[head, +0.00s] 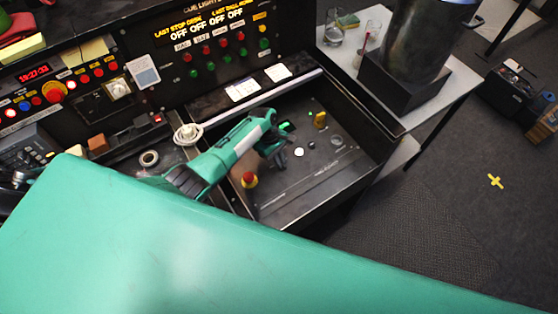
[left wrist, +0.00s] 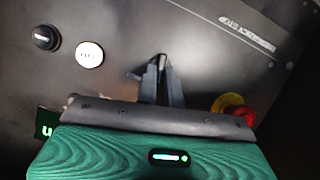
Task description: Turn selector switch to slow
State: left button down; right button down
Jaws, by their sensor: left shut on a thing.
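The control panel (head: 305,190) is a dark sunken tray of controls below the cue-light board. My left gripper (head: 281,158) reaches down to it; in the left wrist view its fingers (left wrist: 161,68) point at the panel, close together. They are shut on a small handle, apparently the selector switch, mostly hidden between the fingertips. Its setting and the slow mark cannot be read. A lit white button (left wrist: 89,54) and a black knob (left wrist: 45,38) with a pale mark lie to the left. A red button with a yellow ring (left wrist: 232,107) lies to the right. My right gripper is not in view.
A yellow control (head: 320,119) stands at the panel's far side. The cue-light board (head: 215,45) with red and green buttons rises behind. A coil of white cord (head: 188,134) lies beside my left arm. A side table (head: 440,85) stands to the right.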

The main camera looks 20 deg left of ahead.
pick_arm(q)
jog(key=shift+w+d+m+g+y, duration=0.15)
jog(key=shift+m+g+y, duration=0.15)
jog(key=shift+m, duration=0.8)
jog(key=shift+b, duration=0.3)
jog(key=c, duration=1.5)
grip_release()
jog(key=shift+c, duration=0.2)
jog(key=shift+r, duration=0.1)
jog(key=b+v, duration=0.1)
jog(key=v, duration=1.2)
jog(key=shift+w+r, duration=0.2)
jog(key=shift+r, duration=0.1)
